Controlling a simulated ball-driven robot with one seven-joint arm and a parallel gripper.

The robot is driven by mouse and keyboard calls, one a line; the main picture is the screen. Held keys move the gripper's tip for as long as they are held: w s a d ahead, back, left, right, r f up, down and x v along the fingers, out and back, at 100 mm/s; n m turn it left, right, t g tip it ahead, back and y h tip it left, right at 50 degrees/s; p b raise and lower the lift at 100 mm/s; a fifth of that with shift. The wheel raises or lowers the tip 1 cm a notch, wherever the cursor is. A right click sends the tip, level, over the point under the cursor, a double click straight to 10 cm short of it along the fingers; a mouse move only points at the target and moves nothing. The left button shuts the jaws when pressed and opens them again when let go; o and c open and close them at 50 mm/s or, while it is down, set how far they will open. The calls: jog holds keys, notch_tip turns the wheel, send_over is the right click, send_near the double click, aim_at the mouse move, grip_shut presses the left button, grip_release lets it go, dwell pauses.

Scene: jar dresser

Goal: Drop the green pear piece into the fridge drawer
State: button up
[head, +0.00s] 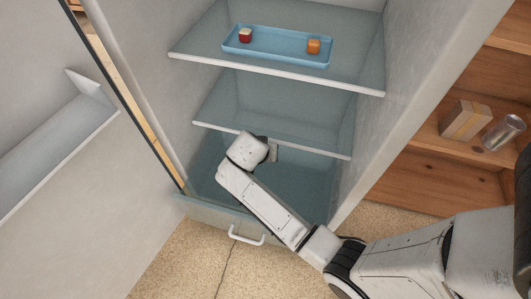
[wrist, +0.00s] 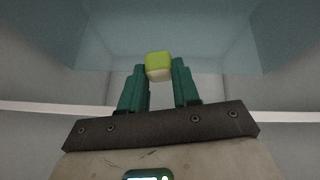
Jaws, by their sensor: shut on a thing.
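The green pear piece (wrist: 158,62), a small cube with a green top and a pale lower side, is between the teal fingertips of my gripper (wrist: 160,75) in the wrist view. My gripper is shut on it. In the head view the end of my arm reaches into the lower part of the fridge, and my fingers and the piece are hidden behind my arm. The fridge drawer (head: 205,208), with a white handle, is at the bottom of the fridge. My wrist is over the drawer area, below the lower shelf's front edge.
A blue tray (head: 270,58) with a red piece (head: 245,35) and an orange piece (head: 313,46) sits on the upper glass shelf. The lower shelf (head: 270,140) is empty. The open fridge door (head: 60,150) stands left. A wooden shelf unit with a box (head: 465,121) and can (head: 503,132) stands right.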

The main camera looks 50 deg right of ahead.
jog(key=shift+f+b, duration=1.6)
jog(key=shift+f, duration=0.3)
jog(key=o, duration=1.1)
jog(key=shift+r, duration=0.15)
jog(key=p+v, duration=0.5)
jog(key=v, duration=0.5)
jog(key=shift+a+r, duration=0.2)
jog(key=shift+a, duration=0.05)
jog(key=shift+s, duration=0.1)
